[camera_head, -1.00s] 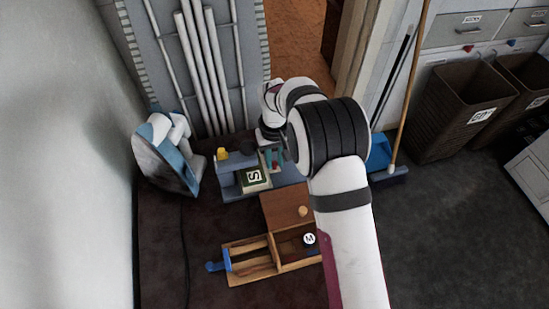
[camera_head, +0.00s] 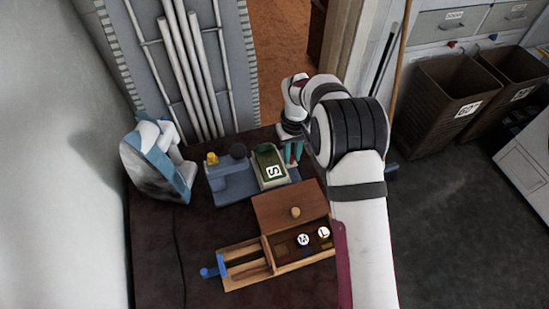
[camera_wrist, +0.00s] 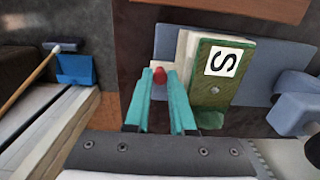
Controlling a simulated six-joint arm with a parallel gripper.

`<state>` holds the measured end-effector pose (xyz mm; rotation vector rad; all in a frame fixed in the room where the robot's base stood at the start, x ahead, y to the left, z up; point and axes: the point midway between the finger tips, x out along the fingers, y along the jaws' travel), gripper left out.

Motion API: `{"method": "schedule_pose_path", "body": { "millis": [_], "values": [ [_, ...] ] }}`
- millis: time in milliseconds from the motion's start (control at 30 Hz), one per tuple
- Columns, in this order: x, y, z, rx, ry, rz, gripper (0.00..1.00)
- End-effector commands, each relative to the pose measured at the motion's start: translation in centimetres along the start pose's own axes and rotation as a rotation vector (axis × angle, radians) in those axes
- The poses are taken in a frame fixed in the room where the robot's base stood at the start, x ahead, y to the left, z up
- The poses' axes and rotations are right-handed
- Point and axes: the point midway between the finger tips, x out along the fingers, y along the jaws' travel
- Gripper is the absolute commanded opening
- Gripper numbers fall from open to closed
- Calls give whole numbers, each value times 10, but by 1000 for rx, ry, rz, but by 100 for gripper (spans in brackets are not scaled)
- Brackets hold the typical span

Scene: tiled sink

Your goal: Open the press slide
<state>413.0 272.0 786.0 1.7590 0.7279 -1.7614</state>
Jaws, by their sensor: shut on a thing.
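The press (camera_head: 230,187) is a blue-grey block at the back of the dark table, with a yellow part and a dark round knob on top. Its slide (camera_head: 272,172) is green and cream with a white "S" label, and sticks out at the right side of the press. In the wrist view the slide (camera_wrist: 208,98) shows its green face and "S" label beside the blue-grey body. My gripper (camera_wrist: 160,73) has its teal fingers closed around a small red knob (camera_wrist: 159,80) at the slide's end. In the head view my gripper (camera_head: 293,152) is right of the slide.
A wooden box (camera_head: 245,273) with a lid and "M" and "L" labelled pieces sits in front. A blue and white machine (camera_head: 160,165) stands at left. Brown bins (camera_head: 450,100) stand at the right. Pipes lean behind the table.

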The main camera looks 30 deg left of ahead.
Motion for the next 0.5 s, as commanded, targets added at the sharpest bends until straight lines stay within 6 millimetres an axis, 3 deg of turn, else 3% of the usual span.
{"method": "schedule_pose_path", "body": {
  "millis": [367,400,500],
  "values": [
    [-1,9,-1,-1,4,1,0],
    [-1,8,-1,-1,4,1,28],
    [-1,8,-1,-1,3,1,35]
  ]
}}
